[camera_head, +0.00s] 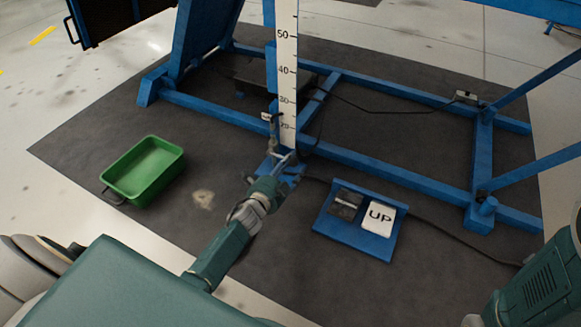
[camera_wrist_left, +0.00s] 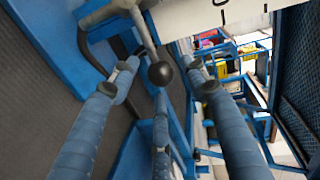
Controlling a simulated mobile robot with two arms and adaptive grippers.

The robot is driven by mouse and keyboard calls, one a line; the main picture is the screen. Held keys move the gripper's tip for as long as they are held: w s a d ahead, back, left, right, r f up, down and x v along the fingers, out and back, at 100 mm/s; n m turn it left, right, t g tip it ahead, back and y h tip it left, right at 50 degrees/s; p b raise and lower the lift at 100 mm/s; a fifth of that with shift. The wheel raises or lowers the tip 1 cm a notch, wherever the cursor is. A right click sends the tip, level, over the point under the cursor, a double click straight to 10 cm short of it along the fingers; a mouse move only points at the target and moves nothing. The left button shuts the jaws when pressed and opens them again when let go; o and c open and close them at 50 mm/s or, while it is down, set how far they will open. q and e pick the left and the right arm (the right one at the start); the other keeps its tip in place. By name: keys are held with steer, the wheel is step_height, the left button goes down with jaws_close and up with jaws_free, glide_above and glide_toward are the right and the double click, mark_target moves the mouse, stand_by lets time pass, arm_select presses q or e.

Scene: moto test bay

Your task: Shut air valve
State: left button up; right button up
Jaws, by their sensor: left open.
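The air valve's lever, a metal rod with a dark ball knob (camera_wrist_left: 160,73), comes down from the top in the left wrist view. My left gripper (camera_wrist_left: 163,68) is open, with one blue finger on each side of the knob. I see gaps on both sides, so it does not grip the lever. In the head view my left gripper (camera_head: 284,163) is at the foot of the ruler post, and the lever is too small to make out there. The valve body is not clear in either view. My right gripper is out of view.
A blue steel frame (camera_head: 390,178) with a white ruler (camera_head: 287,70) stands on a dark mat (camera_head: 80,150). A green tray (camera_head: 145,170) lies at left. A blue pedal box with an UP plate (camera_head: 379,218) lies right of my left gripper, with cables nearby.

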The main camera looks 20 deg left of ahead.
arm_select(q)
steer(key=s+r, duration=0.2)
steer(key=s, duration=1)
steer(key=shift+a+r, duration=0.15)
steer(key=shift+a, duration=0.05)
steer(key=shift+w, duration=0.1)
